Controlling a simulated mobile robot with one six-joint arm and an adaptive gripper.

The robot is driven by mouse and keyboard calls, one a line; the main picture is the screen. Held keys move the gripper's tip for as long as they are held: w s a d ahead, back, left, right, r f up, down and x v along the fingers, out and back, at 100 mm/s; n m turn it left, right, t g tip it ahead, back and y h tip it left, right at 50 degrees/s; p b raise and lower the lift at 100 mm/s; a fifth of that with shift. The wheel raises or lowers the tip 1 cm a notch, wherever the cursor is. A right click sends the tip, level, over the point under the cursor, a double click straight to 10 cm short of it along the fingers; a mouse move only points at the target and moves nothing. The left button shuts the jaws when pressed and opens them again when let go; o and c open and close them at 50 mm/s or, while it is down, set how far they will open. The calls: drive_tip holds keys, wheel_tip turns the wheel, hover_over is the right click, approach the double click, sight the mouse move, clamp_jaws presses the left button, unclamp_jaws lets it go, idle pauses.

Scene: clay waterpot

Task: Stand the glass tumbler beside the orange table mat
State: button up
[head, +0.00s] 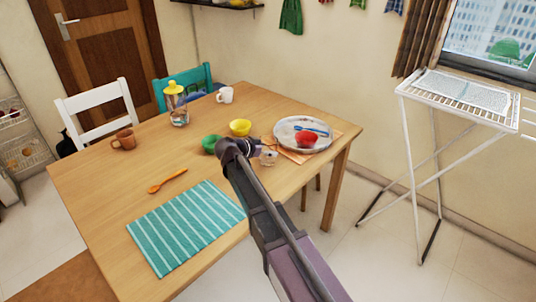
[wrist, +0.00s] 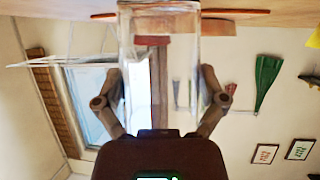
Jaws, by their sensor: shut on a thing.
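My gripper (head: 257,150) is shut on the clear glass tumbler (head: 268,157), at the right part of the wooden table. In the wrist view the tumbler (wrist: 160,50) stands between the two fingers, one on each side. The orange table mat (head: 349,137) lies at the table's right end, mostly hidden under a round steel plate (head: 284,126). The tumbler is just left of the mat's near corner in the head view. I cannot tell whether its base touches the table.
A red bowl (head: 307,140) and a blue utensil are on the plate. Green (head: 210,144) and yellow (head: 240,127) bowls stand close behind my gripper. A striped teal mat (head: 185,225), an orange spoon (head: 168,181), a brown mug (head: 124,140), a yellow-lidded jar (head: 176,103) and a white mug (head: 225,95) are further left.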

drive_tip(key=shift+f, duration=0.25)
drive_tip(key=o, duration=1)
drive_tip(key=shift+c, duration=0.2)
drive_tip(key=shift+r, duration=0.15)
drive_tip(key=shift+s+a+r, duration=0.15)
drive_tip(key=shift+s+r, duration=0.05)
drive_tip(key=p+v, duration=0.5)
drive_tip(key=v, duration=0.6)
drive_tip(key=shift+a, duration=0.2)
drive_tip(key=shift+s, duration=0.15)
